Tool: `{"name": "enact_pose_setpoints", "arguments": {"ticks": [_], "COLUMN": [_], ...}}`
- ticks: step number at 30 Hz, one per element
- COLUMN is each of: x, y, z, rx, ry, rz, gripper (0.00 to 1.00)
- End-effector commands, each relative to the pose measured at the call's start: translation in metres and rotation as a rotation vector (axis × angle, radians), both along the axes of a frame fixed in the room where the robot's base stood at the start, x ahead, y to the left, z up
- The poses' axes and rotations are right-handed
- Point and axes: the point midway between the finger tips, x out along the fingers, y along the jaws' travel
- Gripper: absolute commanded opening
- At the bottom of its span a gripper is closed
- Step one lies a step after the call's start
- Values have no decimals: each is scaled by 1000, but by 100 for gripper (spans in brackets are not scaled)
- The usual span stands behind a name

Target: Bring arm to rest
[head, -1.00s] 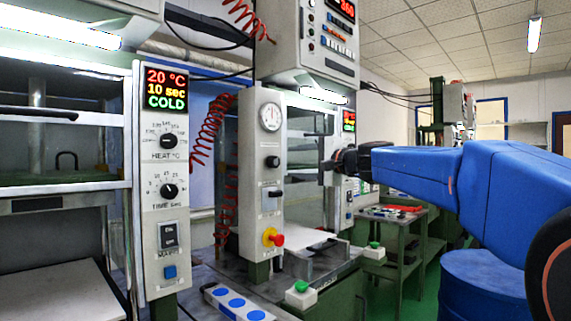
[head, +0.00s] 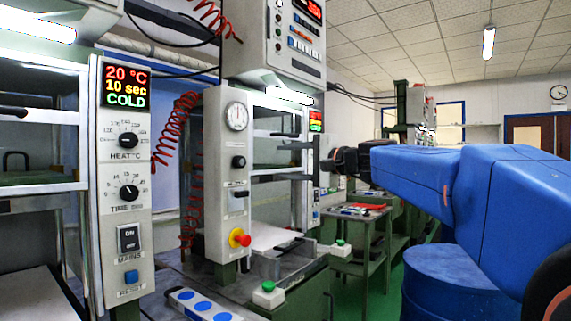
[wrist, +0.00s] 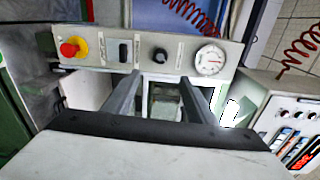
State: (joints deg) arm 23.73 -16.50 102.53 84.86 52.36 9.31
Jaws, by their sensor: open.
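My blue arm reaches in from the right in the head view, roughly level, in front of the press. My gripper (head: 283,162) is at its left end, in front of the press's open bay. In the wrist view the two dark fingers of my gripper (wrist: 168,82) stand apart with nothing held between them. Beyond them shows the press's control panel (wrist: 150,52), with a red knob, a black dial and a round gauge. In the head view this panel (head: 229,190) is just left of my gripper.
A second machine with a lit display (head: 126,86) reading 20 °C, 10 sec, COLD stands at the left. A green button box (head: 268,294) and a box with blue buttons (head: 201,305) are low in front. A bench (head: 362,211) stands behind. Green floor shows at right.

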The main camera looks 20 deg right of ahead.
Motion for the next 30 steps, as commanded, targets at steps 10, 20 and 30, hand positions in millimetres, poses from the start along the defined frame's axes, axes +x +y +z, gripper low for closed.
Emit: {"name": "enact_pose_setpoints", "arguments": {"ticks": [10,20,30], "x": [-10,-96,-222], "y": [13,75,82], "z": [-20,-171,-339], "rx": [-52,-466,-984], "ry": [28,217,381], "rz": [17,152,354], "gripper": [51,51,51]}}
